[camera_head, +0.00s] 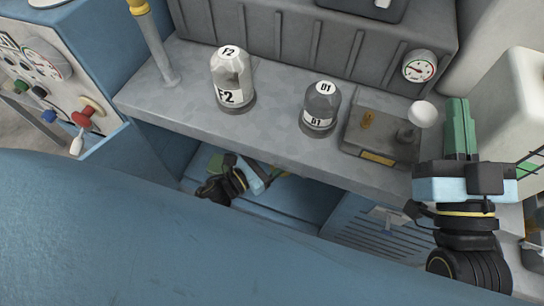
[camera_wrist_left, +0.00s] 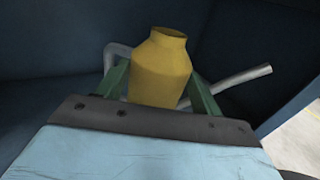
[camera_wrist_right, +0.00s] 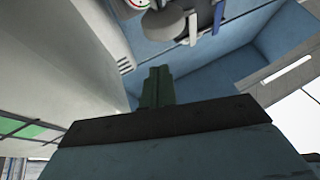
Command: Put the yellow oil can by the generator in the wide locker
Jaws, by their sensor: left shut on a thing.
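The yellow oil can (camera_wrist_left: 160,75) has a narrow neck, a grey handle on its left and a grey spout pointing right in the left wrist view. My left gripper (camera_head: 270,174) is shut on the can's body, with a green finger on each side. In the head view this gripper is below the grey bench top, inside an open blue compartment (camera_head: 302,203), and the bench edge hides most of the can. I cannot tell whether the can touches the compartment floor. My right gripper (camera_head: 458,125) is shut and empty at the right end of the bench; its fingers also show in the right wrist view (camera_wrist_right: 157,86).
On the grey bench (camera_head: 185,92) stand an F2 bottle (camera_head: 231,80), a D1 bottle (camera_head: 320,108) and a grey block (camera_head: 382,135). A louvred blue panel (camera_head: 375,238) is right of the compartment. A control panel (camera_head: 60,75) stands at left.

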